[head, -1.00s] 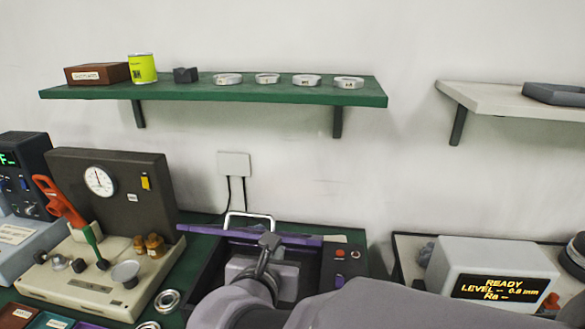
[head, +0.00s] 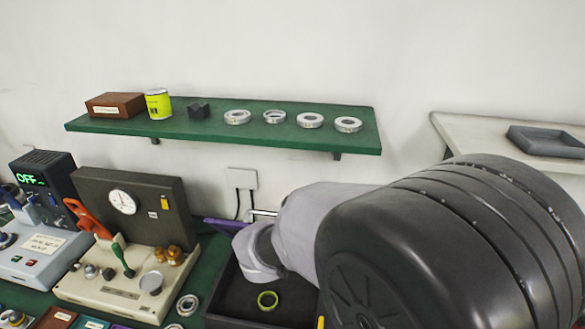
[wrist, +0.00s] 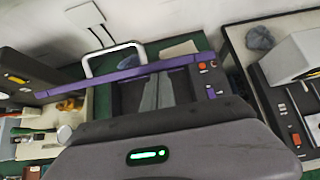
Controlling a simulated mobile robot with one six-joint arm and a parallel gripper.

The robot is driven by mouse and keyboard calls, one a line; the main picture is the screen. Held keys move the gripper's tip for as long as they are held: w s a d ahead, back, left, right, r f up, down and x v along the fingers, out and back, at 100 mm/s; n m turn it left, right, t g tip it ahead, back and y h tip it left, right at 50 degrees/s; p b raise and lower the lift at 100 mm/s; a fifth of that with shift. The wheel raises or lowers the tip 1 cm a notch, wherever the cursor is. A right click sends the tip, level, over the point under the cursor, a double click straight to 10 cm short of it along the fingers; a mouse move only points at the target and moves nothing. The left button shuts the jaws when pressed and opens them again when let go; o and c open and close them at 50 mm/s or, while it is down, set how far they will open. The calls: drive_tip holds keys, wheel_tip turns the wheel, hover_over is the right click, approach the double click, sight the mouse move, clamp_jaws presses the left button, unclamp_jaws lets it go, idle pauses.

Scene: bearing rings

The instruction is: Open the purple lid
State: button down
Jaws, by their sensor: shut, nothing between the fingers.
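The purple lid (wrist: 142,70) shows in the wrist view as a thin edge along the back of a dark box, with a pale loop handle (wrist: 88,62) beyond it. It appears raised, and the box (head: 236,292) is open in front of it. In the head view only a bit of the lid (head: 222,224) shows left of my arm; the rest is hidden. A yellow-green ring (head: 267,300) lies inside the box. My gripper (wrist: 158,94) is shut and empty, over the box in front of the lid; my arm hides it in the head view.
A gauge stand (head: 125,230) with a red lever is left of the box. A green shelf (head: 220,130) with several rings is above. A control panel (wrist: 208,80) sits at the box's right side, with a grey device (wrist: 290,58) further right.

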drive_tip(key=w+d+r+p, duration=0.1)
drive_tip(key=w+r+p, duration=0.2)
drive_tip(key=w+p, duration=0.6)
drive_tip(key=w+d+r+g+p, duration=0.1)
drive_tip(key=w+r+p, duration=0.2)
drive_tip(key=w+p, duration=0.5)
drive_tip(key=shift+w+d+r+p, duration=0.2)
drive_tip(key=shift+w+p, duration=0.15)
drive_tip(key=shift+p, duration=0.5)
drive_tip(key=shift+f, duration=0.1)
